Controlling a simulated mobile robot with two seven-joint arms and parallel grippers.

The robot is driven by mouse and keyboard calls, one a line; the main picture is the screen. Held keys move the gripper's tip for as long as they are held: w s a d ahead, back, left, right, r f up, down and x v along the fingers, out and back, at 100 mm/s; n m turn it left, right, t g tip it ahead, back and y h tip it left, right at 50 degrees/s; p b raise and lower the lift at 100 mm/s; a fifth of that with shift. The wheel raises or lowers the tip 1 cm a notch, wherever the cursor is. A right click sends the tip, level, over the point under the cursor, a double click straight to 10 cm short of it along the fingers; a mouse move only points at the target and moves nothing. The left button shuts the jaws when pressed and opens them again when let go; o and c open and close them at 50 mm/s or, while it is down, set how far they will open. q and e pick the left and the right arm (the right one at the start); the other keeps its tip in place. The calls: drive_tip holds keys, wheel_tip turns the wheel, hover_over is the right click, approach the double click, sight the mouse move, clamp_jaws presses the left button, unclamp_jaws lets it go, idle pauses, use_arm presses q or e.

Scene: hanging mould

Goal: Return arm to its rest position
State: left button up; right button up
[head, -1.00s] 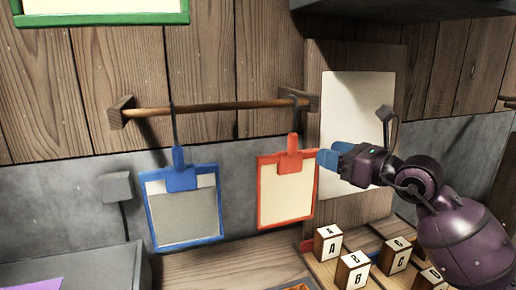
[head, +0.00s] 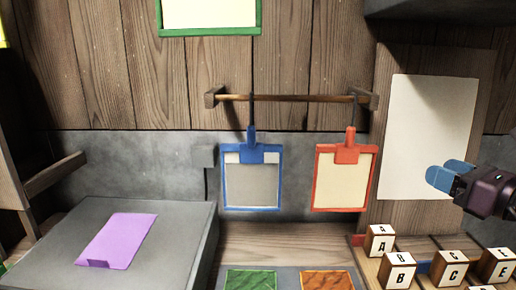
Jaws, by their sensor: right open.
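My right gripper (head: 447,178), with blue fingertips, is at the right edge of the head view, in front of the white sheet (head: 428,130) on the wooden board. It is open, and nothing shows between its fingers. A red-framed mould (head: 344,180) and a blue-framed mould (head: 252,187) hang side by side from a wooden rod (head: 290,98) on the wall. The gripper is to the right of the red mould and apart from it. Most of my right arm is outside the picture. My left gripper does not show.
Several lettered blocks (head: 398,271) stand on a wooden tray below the gripper. A grey box (head: 185,235) with a purple mould (head: 116,240) on top is at the left. Green (head: 250,280) and orange (head: 327,280) patches lie at the bottom centre. A green frame (head: 209,31) hangs above.

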drive_tip(key=s+a+f+m+h, duration=0.1)
drive_tip(key=s+f+m+h, duration=0.3)
drive_tip(key=f+m, duration=0.85)
drive_tip(key=s+a+f+m+g+h, duration=0.1)
drive_tip(key=s+f+m, duration=0.5)
drive_tip(key=f+m, duration=0.6)
drive_tip(key=s+a+f+m+h, duration=0.1)
drive_tip(key=s+f+m+h, duration=0.35)
drive_tip(key=f+m, duration=0.75)
drive_tip(key=s+a+f+m+g+y, duration=0.2)
drive_tip(key=s+a+f+m+g, duration=0.1)
drive_tip(key=s+f, duration=0.6)
wheel_tip(320, 180, down, 3)
drive_tip(key=shift+a+r+g, duration=0.2)
drive_tip(key=shift+a+g, duration=0.5)
drive_tip(key=shift+a, duration=0.5)
